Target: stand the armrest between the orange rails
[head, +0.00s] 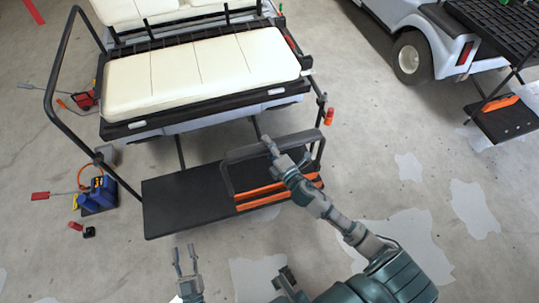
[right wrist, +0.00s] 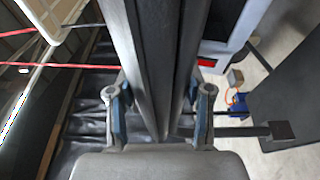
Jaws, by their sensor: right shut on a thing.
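The armrest (head: 245,151) is a dark grey bar with a bent-down leg at each end, held upright above the black footplate (head: 185,203) of the cart. Two orange rails (head: 262,189) lie on the right part of the footplate, below the armrest. I cannot tell whether its leg ends are between the rails or above them. My right gripper (head: 272,147) is shut on the top bar near its middle. In the right wrist view the armrest (right wrist: 153,60) runs between the two fingers (right wrist: 160,100). My left gripper (head: 185,262) is open and empty in front of the footplate.
The cream cart seat (head: 200,72) is behind the footplate, with a black grab rail (head: 58,62) at left. A blue tool (head: 97,193) and small red items are on the floor at left. Another cart (head: 430,40) is at upper right. The floor at right is clear.

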